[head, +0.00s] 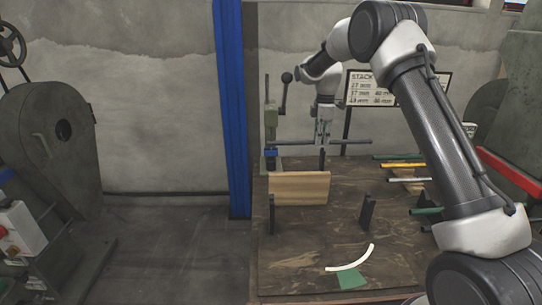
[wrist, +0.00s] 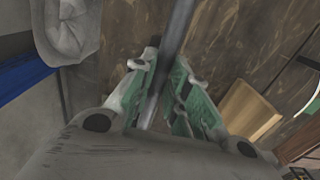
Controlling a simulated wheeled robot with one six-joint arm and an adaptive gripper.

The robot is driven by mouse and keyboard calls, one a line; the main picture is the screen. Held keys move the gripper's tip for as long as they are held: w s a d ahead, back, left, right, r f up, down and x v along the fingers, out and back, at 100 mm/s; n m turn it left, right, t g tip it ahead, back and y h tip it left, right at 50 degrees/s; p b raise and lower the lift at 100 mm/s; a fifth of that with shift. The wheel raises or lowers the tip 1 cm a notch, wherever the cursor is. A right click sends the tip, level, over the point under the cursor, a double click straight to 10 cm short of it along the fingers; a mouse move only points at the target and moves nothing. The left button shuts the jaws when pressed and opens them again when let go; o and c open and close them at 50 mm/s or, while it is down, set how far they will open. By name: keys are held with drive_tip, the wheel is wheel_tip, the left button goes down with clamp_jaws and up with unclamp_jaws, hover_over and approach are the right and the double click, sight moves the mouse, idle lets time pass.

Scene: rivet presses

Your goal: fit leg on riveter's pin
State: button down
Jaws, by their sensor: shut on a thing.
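My gripper (head: 322,145) is shut on a long grey rod, which I take to be the leg (head: 350,142). The leg is held roughly level above the back of the table. In the wrist view the leg (wrist: 180,28) runs between the green-padded fingers (wrist: 163,78). The riveter (head: 270,120), a green upright press with a black-knobbed lever (head: 286,80) and a blue part low down, stands at the table's back left. The leg's left end is close to the riveter in the picture. I cannot make out the pin or tell whether the leg touches it.
A wooden block (head: 300,188) stands below my gripper. Two dark uprights (head: 271,214) (head: 367,211) stand nearer. A white curved strip (head: 352,261) lies by a green patch (head: 352,280) in front. Several coloured rods (head: 405,168) lie at right. A blue post (head: 232,110) rises left.

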drive_tip(key=c, duration=1.3)
unclamp_jaws()
wheel_tip(320, 180, up, 12)
